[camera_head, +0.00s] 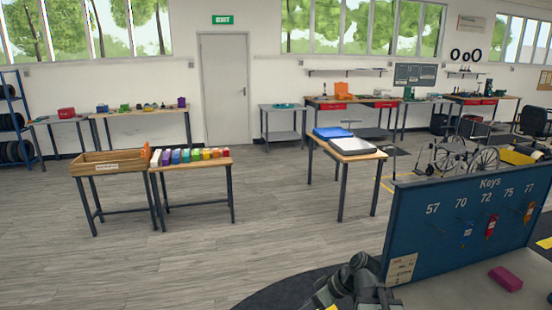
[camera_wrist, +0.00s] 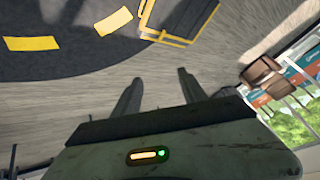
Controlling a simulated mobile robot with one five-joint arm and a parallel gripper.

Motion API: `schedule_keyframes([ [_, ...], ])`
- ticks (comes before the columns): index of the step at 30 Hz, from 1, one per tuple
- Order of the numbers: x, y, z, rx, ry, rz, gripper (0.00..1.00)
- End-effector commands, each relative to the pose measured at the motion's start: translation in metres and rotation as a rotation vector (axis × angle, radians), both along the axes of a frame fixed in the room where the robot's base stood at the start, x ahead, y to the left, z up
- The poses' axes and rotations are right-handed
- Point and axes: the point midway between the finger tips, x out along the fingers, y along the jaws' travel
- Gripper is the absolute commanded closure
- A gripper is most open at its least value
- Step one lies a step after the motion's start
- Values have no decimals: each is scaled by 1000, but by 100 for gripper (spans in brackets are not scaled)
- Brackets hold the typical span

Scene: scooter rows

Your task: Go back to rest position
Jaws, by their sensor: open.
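My gripper (camera_wrist: 157,88) shows in the wrist view with its two dark fingers apart and nothing between them. Beyond the fingers are grey floor and a dark round mat with yellow marks. In the head view my folded dark arm (camera_head: 356,284) is at the bottom, just left of the blue key board (camera_head: 415,225). The board reads "Keys" with the numbers 57, 70, 72, 75 and 77. A blue tag (camera_head: 467,229), a red tag (camera_head: 490,227) and an orange tag (camera_head: 528,212) hang on it. I see no contact between my arm and the board.
A pink block (camera_head: 505,279) lies on the grey surface before the board. A wooden bin (camera_head: 108,168) and a row of coloured blocks stand on tables at left. A table with a blue tray (camera_head: 332,132) stands mid-room. A wheelchair (camera_head: 460,157) is behind the board. The middle floor is clear.

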Motion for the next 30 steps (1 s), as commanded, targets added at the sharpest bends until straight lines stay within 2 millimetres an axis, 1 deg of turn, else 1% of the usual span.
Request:
schedule_keyframes([
  [1, -12, 12, -12, -78, 66, -16, 50],
  [2, -18, 14, -19, -129, 106, -46, 50],
  [4, -28, 7, -33, -248, 185, -140, 50],
  [5, -31, -1, -37, -296, 214, -192, 50],
  [9, -41, -51, -48, -473, 318, -479, 50],
  [12, -44, -73, -49, -542, 361, -659, 50],
  [13, -44, -77, -49, -549, 373, -705, 50],
  [15, -45, -79, -49, -546, 397, -780, 50],
  [18, -45, -75, -49, -535, 413, -828, 50],
  [30, -45, -75, -49, -533, 413, -829, 50],
])
